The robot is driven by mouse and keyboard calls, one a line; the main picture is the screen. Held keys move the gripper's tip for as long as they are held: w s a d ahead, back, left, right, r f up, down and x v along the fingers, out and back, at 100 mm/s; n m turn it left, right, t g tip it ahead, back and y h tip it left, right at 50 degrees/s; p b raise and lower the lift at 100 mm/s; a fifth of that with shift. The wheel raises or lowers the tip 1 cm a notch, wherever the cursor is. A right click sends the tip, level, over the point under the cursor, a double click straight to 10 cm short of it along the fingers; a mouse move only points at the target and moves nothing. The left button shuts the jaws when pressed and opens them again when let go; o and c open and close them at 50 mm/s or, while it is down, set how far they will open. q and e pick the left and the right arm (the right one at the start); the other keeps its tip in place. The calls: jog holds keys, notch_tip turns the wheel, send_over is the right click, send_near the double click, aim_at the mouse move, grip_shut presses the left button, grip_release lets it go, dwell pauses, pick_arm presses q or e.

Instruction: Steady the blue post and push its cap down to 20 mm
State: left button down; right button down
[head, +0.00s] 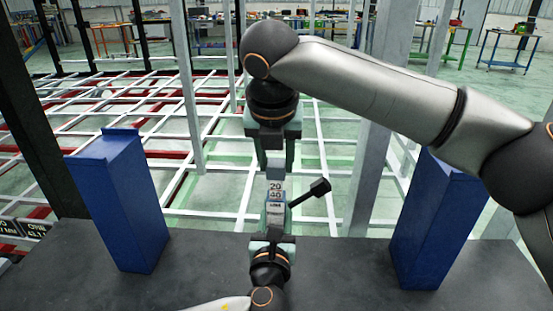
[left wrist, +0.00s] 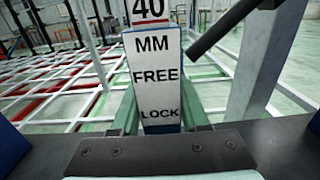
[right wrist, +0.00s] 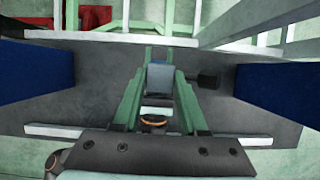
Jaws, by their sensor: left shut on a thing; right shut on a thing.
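The post (head: 276,208) stands upright in the middle of the head view, a slim post with white labels and a scale showing 20 above 40. In the left wrist view, its plate (left wrist: 157,80) reads MM, FREE, LOCK, with 40 just above. A dark lever (head: 310,193) sticks out to the right. My left gripper (head: 277,219) comes from below and is shut on the post's lower part. My right gripper (head: 275,170) comes from above and is shut on the top end, where the grey-blue cap (right wrist: 160,76) shows between its fingers. The fingers partly hide the cap.
A blue block stands at the left (head: 120,200) and another at the right (head: 433,222), apart from the post. A dark bench top (head: 200,265) lies below. A white and red frame (head: 100,110) and upright grey beams (head: 375,130) stand behind.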

jog(key=shift+w+d, duration=0.1)
jog(key=shift+d, duration=0.15)
jog(key=shift+f, duration=1.3)
jog(key=shift+c, duration=2.2)
grip_release()
jog(key=shift+r, duration=0.1)
jog(key=shift+a, duration=0.1)
jog(key=v, duration=1.2)
jog(key=shift+r, duration=0.1)
